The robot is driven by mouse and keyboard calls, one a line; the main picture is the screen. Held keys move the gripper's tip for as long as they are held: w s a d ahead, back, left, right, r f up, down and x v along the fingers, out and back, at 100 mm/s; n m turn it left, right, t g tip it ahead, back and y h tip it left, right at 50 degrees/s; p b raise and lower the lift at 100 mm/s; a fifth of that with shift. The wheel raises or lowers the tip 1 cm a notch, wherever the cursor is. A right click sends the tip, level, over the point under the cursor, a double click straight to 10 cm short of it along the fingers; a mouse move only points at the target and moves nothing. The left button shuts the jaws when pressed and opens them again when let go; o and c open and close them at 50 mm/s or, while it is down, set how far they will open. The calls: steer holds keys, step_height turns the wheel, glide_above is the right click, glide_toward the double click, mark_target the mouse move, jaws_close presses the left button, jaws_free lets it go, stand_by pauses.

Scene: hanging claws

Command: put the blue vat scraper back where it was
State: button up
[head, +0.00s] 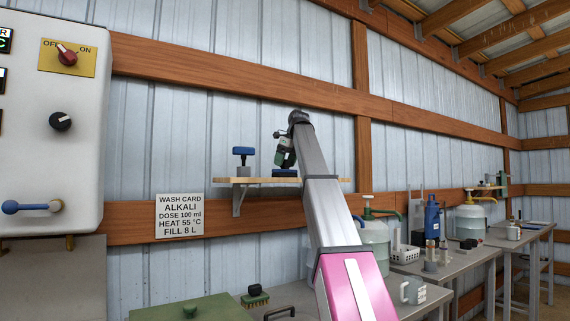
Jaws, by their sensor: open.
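On the wooden wall shelf (222,181), a blue T-shaped tool (243,152) stands upright in a small grey block (243,171). It looks like a scraper, but I cannot tell for sure. A low dark-blue item (285,173) lies on the shelf to its right. My gripper (281,163) is open, small in the picture, and points down just above this low item. I cannot tell whether it touches it. My arm hides the shelf to the right of the gripper.
A white control panel (52,130) and a wash card (180,215) are on the left. Below are a green lid (190,308) and a brush (255,297). Jugs, a blue bottle (432,217) and a white basket (404,254) crowd the right bench.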

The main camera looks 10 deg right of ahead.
steer(key=v, duration=0.7)
steer(key=shift+r, duration=0.1)
